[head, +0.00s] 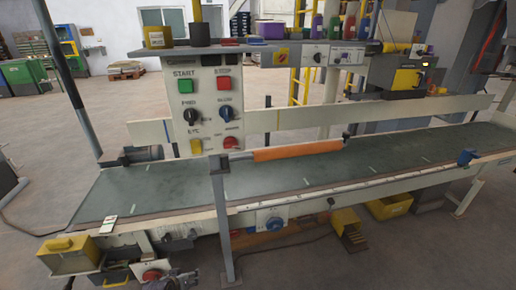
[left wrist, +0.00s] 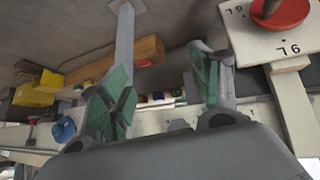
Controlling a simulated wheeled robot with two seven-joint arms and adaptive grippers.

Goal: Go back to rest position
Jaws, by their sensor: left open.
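My left gripper (head: 182,281) shows only in part at the bottom edge of the head view, below the front of the conveyor and to the right of a red knob (head: 152,275). In the left wrist view my left gripper (left wrist: 163,35) has its two grey fingers with green pads spread apart. I see nothing held between them. A red knob on a white plate (left wrist: 290,45) is at the upper right of that view, beside the right finger and apart from it. My right gripper is in neither view.
The conveyor belt (head: 290,180) runs across the head view. A control panel (head: 208,108) with buttons stands behind it. A grey post (head: 221,215) rises at the front. A yellow bin (head: 70,254) sits at lower left, and another yellow bin (head: 390,206) is under the conveyor.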

